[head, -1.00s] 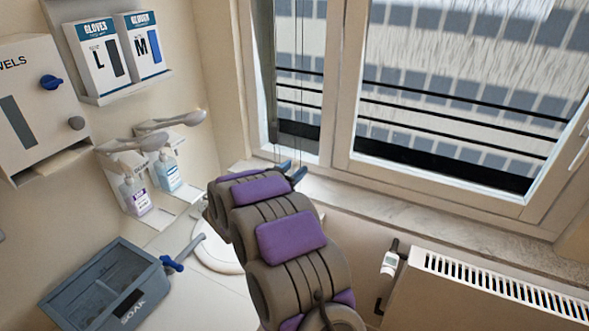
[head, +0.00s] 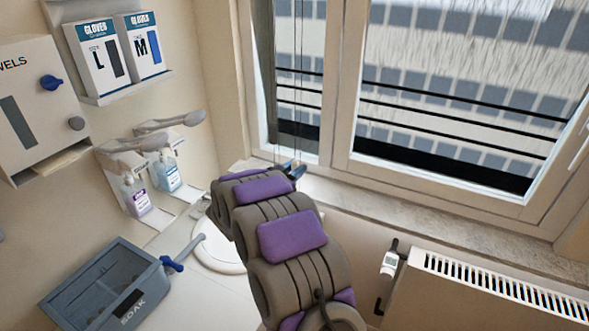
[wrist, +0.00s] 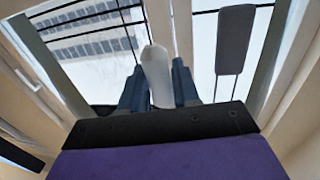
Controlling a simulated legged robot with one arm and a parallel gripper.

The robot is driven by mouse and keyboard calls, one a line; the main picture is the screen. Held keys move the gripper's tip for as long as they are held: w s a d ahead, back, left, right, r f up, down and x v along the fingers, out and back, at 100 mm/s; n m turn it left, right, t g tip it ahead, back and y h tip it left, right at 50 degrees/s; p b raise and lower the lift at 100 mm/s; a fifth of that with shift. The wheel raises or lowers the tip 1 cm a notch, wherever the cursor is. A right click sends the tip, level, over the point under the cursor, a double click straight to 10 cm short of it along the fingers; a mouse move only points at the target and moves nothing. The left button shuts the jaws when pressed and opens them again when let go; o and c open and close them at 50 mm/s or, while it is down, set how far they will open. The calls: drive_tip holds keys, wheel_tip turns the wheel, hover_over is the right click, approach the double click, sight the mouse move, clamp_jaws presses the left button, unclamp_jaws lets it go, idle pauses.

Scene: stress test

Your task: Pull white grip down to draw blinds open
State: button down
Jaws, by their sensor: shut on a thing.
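The white grip (wrist: 156,76) is a tapered handle hanging in front of the window. In the wrist view it stands between the two blue fingers of my gripper (wrist: 157,68), which is shut on it. In the head view my gripper (head: 293,168) is at the window sill, at the lower end of thin hanging cords (head: 298,80). The white grip cannot be made out there. A dark grey grip (wrist: 235,40) hangs on cords to the right in the wrist view, apart from my fingers. The blinds are not clearly seen.
The window frame (head: 340,85) and stone sill (head: 420,206) lie close to my gripper. A radiator (head: 490,290) stands below on the right. Dispensers (head: 35,105), soap bottles (head: 167,172) and a grey-blue soak box (head: 105,285) are on the left.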

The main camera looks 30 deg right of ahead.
wheel_tip(320, 180, down, 15)
drive_tip(key=b, duration=0.2)
idle(0.3)
drive_tip(key=shift+r, duration=0.15)
drive_tip(key=c, duration=1)
unclamp_jaws()
drive_tip(key=shift+w+a, duration=0.1)
drive_tip(key=shift+o, duration=0.2)
drive_tip(key=v, duration=1.7)
drive_tip(key=shift+a, duration=0.25)
